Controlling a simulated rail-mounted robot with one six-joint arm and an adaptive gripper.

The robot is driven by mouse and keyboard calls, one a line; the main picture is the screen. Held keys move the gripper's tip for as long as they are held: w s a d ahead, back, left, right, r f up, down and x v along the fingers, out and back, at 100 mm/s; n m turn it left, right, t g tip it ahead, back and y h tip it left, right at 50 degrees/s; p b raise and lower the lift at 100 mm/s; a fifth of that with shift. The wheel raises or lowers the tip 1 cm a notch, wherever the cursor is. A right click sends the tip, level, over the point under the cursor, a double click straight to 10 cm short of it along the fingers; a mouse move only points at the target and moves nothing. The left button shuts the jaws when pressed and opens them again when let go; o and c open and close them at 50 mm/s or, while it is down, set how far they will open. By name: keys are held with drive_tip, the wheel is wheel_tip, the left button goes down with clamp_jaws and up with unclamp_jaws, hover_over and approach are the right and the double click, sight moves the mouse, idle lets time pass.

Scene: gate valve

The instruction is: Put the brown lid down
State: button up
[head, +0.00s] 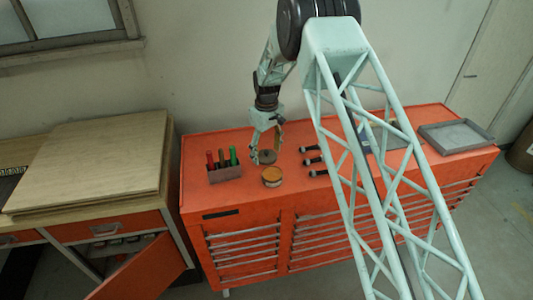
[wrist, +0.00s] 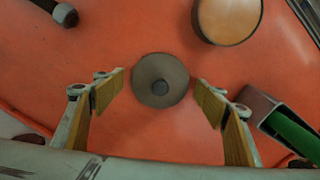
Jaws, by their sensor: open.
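The brown lid (wrist: 159,80) is a round, dull grey-brown disc with a small knob in its middle. It appears to lie flat, knob up, on the orange cabinet top (wrist: 130,30). In the head view the lid (head: 267,157) shows just behind a round tin (head: 272,176). My gripper (wrist: 162,92) is open, with one finger on each side of the lid and a visible gap to it on both sides. In the head view my gripper (head: 268,145) points down over the cabinet top at the lid.
The tin, tan on top (wrist: 228,16), stands close to the lid. A small rack (head: 225,173) with red, dark and green handles is to the left. Several dark-headed tools (head: 312,160) lie to the right. A grey tray (head: 456,135) sits at the far right.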

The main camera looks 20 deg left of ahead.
sight(267, 151)
drive_tip(key=shift+r, duration=0.15)
wheel_tip(267, 151, up, 12)
drive_tip(key=b, duration=0.1)
idle(0.6)
idle(0.5)
idle(0.4)
